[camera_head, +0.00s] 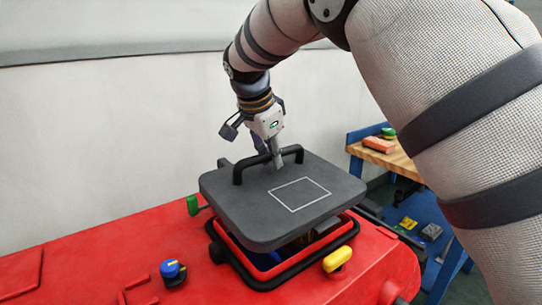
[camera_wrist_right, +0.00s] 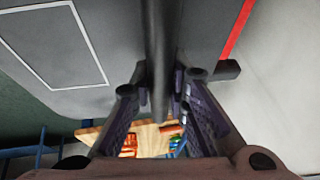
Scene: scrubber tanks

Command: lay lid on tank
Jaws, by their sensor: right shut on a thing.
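A dark grey lid (camera_head: 240,210) with a white square outline and a black bar handle (camera_head: 240,172) is over the red tank opening in the head view. The opening's black rim (camera_head: 262,280) shows below the lid, with a gap between them at the front. My right gripper (camera_head: 277,160) is shut on the handle from above. In the right wrist view, the fingers (camera_wrist_right: 160,95) are on both sides of the handle bar, and the lid (camera_wrist_right: 110,25) fills the upper part. The lid hides most of the opening. My left gripper is not in view.
The red machine body (camera_head: 100,245) carries a blue knob (camera_head: 173,271), a yellow handle (camera_head: 337,257) and a green knob (camera_head: 193,204) near the opening. A wooden-topped blue bench (camera_head: 395,160) stands at the right. A pale wall is behind.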

